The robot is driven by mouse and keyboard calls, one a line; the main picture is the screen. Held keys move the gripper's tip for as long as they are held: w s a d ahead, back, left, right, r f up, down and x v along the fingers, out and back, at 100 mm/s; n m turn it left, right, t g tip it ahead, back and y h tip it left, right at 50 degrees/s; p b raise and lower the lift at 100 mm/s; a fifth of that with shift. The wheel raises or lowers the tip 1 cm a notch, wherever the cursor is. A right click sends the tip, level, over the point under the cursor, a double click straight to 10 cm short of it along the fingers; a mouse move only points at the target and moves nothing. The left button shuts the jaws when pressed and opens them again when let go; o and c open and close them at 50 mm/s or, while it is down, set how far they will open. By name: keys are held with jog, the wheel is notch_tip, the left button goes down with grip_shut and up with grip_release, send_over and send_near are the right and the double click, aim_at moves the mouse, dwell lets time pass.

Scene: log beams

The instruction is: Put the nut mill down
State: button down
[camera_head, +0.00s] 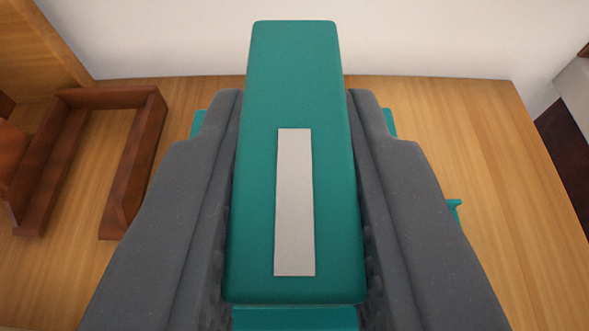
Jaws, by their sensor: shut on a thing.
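The nut mill (262,210) is a teal block with rounded edges and a pale strip along its near face. It fills the middle of the head camera view. My gripper (298,190) is shut on it, with one grey finger pressed to each side. More teal parts show beside and below the fingers, at the left, the right and the bottom edge; my fingers hide most of them. I cannot tell whether the mill's underside touches the wooden surface (480,150).
A reddish-brown wooden frame (137,165) stands on the surface at the left. A lighter wooden panel (40,50) rises behind it. A white wall (430,35) is at the back.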

jog(key=c, duration=1.3)
grip_release()
jog(key=shift+s+r, duration=0.3)
jog(key=shift+s, duration=0.2)
jog(key=p+v, duration=0.1)
jog(key=v, duration=1)
jog(key=shift+f+p, duration=0.1)
jog(key=shift+p, duration=0.3)
